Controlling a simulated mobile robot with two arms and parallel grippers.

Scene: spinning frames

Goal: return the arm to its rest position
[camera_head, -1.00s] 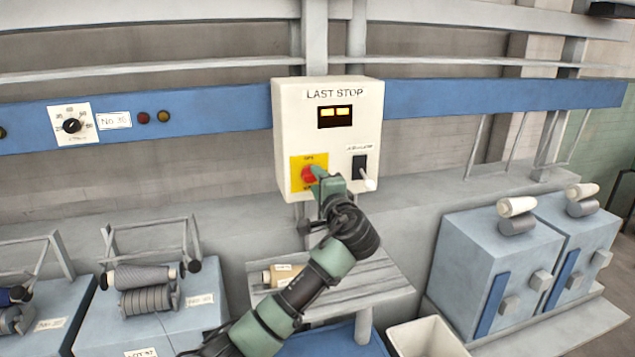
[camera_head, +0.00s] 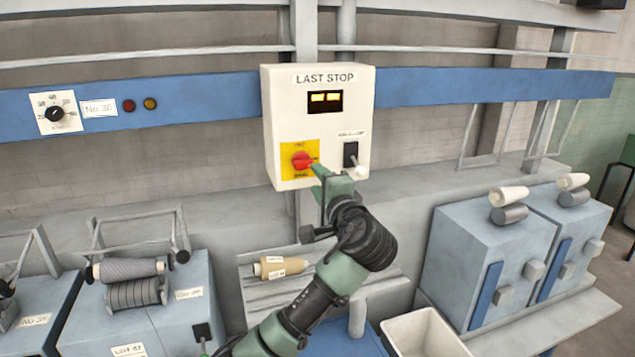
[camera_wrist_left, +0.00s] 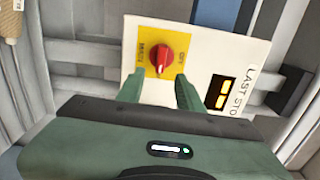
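My left gripper (camera_head: 333,183) is just below and in front of the "LAST STOP" control box (camera_head: 318,125). In the left wrist view its two green fingers (camera_wrist_left: 160,90) stand apart with nothing between them. The red rotary knob (camera_wrist_left: 159,60) on its yellow plate lies beyond the fingertips, clear of them. In the head view the red knob (camera_head: 302,160) shows fully above and left of the fingers. My left arm (camera_head: 310,300) reaches up from the bottom edge. My right gripper is not in view.
A grey shelf with a tan cone of yarn (camera_head: 275,268) is behind my arm. A white bin (camera_head: 428,335) stands to the right, near blue-grey machine boxes (camera_head: 470,260). Spool units (camera_head: 138,293) stand at left. A small white lever (camera_head: 361,172) sticks out beside the gripper.

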